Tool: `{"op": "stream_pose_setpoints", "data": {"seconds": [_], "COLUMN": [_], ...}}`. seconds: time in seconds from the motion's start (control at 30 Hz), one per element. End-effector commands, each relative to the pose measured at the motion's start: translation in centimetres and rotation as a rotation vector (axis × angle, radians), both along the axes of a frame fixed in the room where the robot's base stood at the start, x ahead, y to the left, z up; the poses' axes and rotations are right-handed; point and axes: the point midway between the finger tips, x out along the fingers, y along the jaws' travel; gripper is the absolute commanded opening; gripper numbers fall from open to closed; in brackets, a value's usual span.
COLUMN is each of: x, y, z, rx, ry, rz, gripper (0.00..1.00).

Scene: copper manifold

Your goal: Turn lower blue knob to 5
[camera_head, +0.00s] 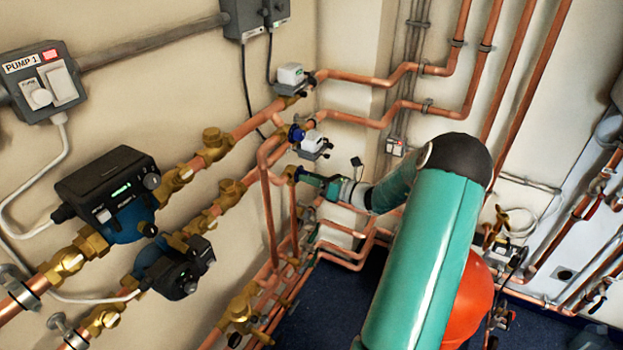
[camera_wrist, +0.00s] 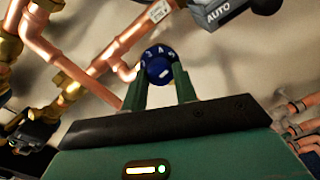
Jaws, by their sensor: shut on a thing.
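The lower blue knob (camera_wrist: 158,62) shows in the wrist view, a round dark blue dial with white numbers along its upper edge, among them 3 and 4, and a white mark on its lower face. My gripper (camera_wrist: 160,85) is shut on it, with one green finger on each side. In the head view my gripper (camera_head: 312,178) reaches left to the lower valve, and its fingers hide most of the knob. The upper blue knob (camera_head: 296,134) sits on the pipe just above, clear of my gripper.
Copper pipes (camera_head: 268,205) run close beside and below my gripper. A grey box marked AUTO (camera_wrist: 215,12) is at upper right in the wrist view. Two dark pumps (camera_head: 115,190) stand at left in the head view. Dark blue floor lies below.

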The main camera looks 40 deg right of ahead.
Motion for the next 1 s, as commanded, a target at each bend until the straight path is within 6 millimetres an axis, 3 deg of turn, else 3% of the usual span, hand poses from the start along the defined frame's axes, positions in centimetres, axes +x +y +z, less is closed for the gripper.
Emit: {"op": "stream_pose_setpoints", "data": {"seconds": [0.07, 0.1, 0.2, 0.57, 0.77, 1.0], "x": [0.0, 0.0, 0.0, -0.5, -3.3, -8.4], "y": [0.0, 0.0, 0.0, -0.2, -1.3, -3.1], "z": [0.0, 0.0, 0.0, 0.0, 0.0, 0.0], "rx": [0.001, 0.001, 0.001, 0.000, -0.002, 0.000], "ry": [0.000, 0.000, 0.000, 0.001, 0.001, 0.001], "rz": [0.000, 0.000, 0.000, -0.002, -0.004, -0.003], "gripper": [0.06, 0.34, 0.50, 0.50, 0.50, 0.50]}}
